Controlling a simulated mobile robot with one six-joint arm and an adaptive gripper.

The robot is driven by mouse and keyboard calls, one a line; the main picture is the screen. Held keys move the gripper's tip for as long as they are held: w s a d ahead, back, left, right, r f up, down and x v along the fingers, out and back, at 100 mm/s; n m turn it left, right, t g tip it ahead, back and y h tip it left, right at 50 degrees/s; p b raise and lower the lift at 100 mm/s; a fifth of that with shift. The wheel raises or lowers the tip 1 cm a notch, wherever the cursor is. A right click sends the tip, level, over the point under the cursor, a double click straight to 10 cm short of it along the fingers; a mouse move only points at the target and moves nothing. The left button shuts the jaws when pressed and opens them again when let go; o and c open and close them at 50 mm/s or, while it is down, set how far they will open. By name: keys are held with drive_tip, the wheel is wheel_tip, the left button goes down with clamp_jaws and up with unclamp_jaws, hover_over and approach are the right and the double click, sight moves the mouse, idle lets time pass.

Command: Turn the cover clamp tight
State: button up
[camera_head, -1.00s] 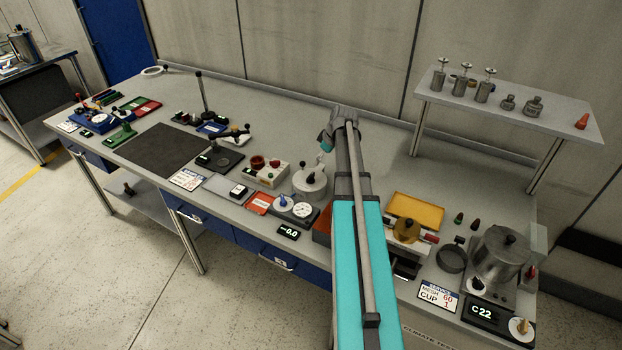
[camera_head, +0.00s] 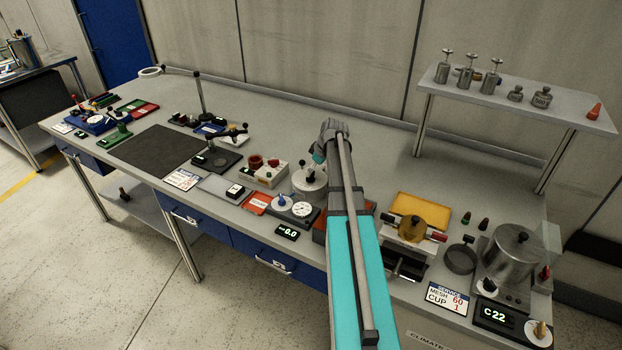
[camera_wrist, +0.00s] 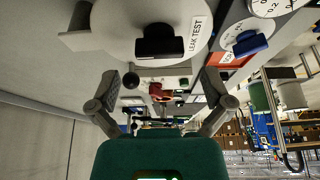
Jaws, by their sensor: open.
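The leak-test pot (camera_head: 309,186) stands on the bench just left of my arm in the head view. In the wrist view its round pale cover (camera_wrist: 110,35) carries a "LEAK TEST" label. A black bar-shaped knob (camera_wrist: 160,42), likely the cover clamp, sits on the cover. My gripper (camera_wrist: 162,82) is open and empty, its two fingers spread apart. The knob lies between and beyond the fingertips in that picture, with no contact visible. In the head view my gripper (camera_head: 319,155) is small and close to the pot; my arm hides part of that area.
A gauge box with a blue knob (camera_head: 282,201) and white dial (camera_head: 302,209) stands in front of the pot. A display (camera_head: 288,232) reads 0.0. Bare bench lies behind the pot.

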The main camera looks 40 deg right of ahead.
sight(311, 177)
drive_tip(key=shift+b+x, duration=1.05)
drive_tip(key=shift+x, duration=0.45)
drive_tip(key=shift+s, duration=0.1)
drive_tip(key=c, duration=1.1)
drive_tip(key=shift+o, duration=0.2)
